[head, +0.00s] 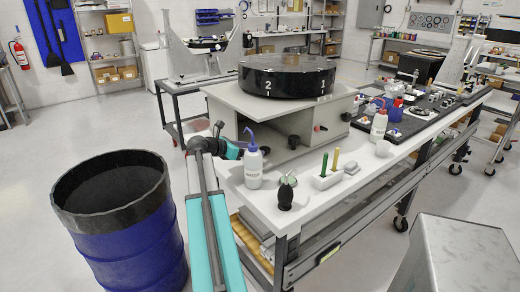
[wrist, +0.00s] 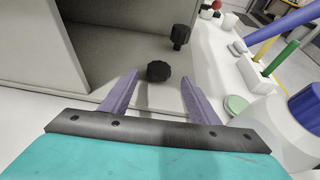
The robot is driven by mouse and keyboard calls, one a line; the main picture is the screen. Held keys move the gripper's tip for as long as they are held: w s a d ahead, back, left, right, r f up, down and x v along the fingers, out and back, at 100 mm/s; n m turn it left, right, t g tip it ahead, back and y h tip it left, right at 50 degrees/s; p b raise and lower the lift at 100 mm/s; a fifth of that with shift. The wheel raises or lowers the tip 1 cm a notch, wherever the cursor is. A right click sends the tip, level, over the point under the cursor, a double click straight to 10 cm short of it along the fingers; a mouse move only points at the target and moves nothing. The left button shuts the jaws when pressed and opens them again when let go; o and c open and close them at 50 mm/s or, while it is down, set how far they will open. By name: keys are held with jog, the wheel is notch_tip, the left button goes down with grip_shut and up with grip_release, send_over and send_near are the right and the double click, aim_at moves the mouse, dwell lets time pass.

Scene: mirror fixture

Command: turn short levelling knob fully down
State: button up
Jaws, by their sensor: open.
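The mirror fixture (head: 225,112) is a grey housing on the cart, with a thick black disc (head: 285,78) marked 2 and 1 on top. In the wrist view a black ribbed knob (wrist: 158,71) appears almost end-on between the fingertips. A second black knob (wrist: 181,36) stands farther off and shows its side. I cannot tell for certain which is the short one. My gripper (wrist: 160,76) is open, its two purple fingers on either side of the nearer knob in the picture, with no clear contact. In the head view my gripper (head: 240,148) is partly hidden beside a wash bottle.
The wash bottle (head: 253,168) stands close to my gripper; its blue cap (wrist: 305,108) shows at the wrist view's right. A dark bulb tool (head: 286,195) and a white holder (head: 327,180) with green and yellow sticks stand nearby. A blue drum (head: 130,235) stands left of my arm.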

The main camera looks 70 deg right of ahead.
jog(key=shift+x, duration=2.25)
jog(key=c, duration=1)
